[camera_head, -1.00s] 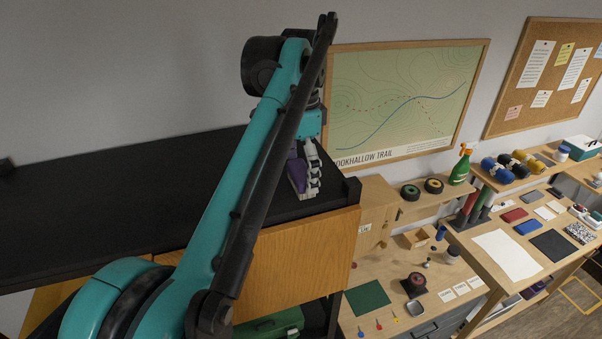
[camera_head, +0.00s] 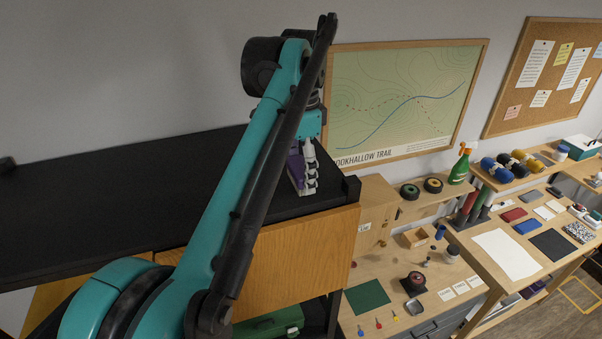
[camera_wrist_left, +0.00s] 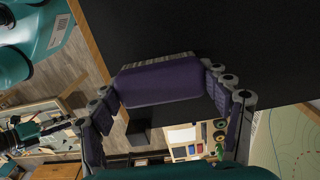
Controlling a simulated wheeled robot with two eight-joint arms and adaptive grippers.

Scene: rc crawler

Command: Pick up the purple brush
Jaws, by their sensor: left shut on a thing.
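The purple brush (camera_wrist_left: 160,80) lies between the fingers of my left gripper (camera_wrist_left: 166,78) in the left wrist view, with a strip of pale bristles along its far edge. The fingers press on its two ends, so the gripper is shut on it. In the head view the left gripper (camera_head: 304,178) is over the right end of the black top, and some of the purple brush (camera_head: 294,162) shows beside the grey finger. My arm hides part of it. A dark, jointed part at the lower left of the wrist view may be my right gripper; its jaws are unclear.
A trail map (camera_head: 405,100) hangs on the wall behind. Lower right are a crowded workbench (camera_head: 440,270) and a table with a white sheet (camera_head: 506,254).

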